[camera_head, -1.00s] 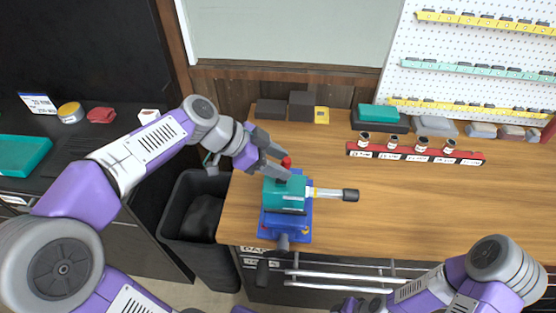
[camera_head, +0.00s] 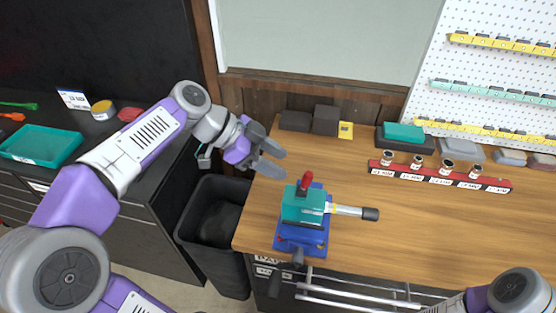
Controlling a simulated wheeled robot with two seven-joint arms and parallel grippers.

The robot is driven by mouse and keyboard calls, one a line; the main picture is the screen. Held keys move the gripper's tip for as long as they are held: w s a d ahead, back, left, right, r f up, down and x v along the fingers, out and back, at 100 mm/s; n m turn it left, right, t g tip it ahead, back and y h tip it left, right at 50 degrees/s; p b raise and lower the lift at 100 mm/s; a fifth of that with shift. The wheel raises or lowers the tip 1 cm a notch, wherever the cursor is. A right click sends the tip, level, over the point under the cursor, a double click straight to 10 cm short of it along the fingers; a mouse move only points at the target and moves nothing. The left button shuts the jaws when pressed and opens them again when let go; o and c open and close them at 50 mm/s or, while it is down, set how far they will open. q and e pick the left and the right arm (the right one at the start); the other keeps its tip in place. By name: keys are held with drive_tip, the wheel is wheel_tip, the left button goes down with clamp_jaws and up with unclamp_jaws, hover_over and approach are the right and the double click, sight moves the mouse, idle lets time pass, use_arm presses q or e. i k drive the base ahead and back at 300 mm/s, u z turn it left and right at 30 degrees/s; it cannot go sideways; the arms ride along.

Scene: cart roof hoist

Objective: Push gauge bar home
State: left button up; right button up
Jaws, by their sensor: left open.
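A teal block with a blue base, a vise-like fixture (camera_head: 303,207), stands at the front left edge of the wooden bench. A red knob (camera_head: 307,181) rises from its top. A silver bar with a dark grip, seemingly the gauge bar (camera_head: 350,211), sticks out of the fixture's right side. A dark handle hangs from the fixture's front. My left gripper (camera_head: 277,162) is open and empty, behind and left of the red knob, apart from it. My right arm shows at the lower right, but its gripper is out of the picture.
A red rack (camera_head: 440,178) with several small labelled jars stands at the back right of the bench (camera_head: 420,235). Dark boxes (camera_head: 325,120) and a yellow item (camera_head: 346,130) sit along the back. A black bin (camera_head: 212,232) stands left of the bench. The bench right of the fixture is clear.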

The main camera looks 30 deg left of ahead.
sight(366, 213)
drive_tip(key=k, duration=1)
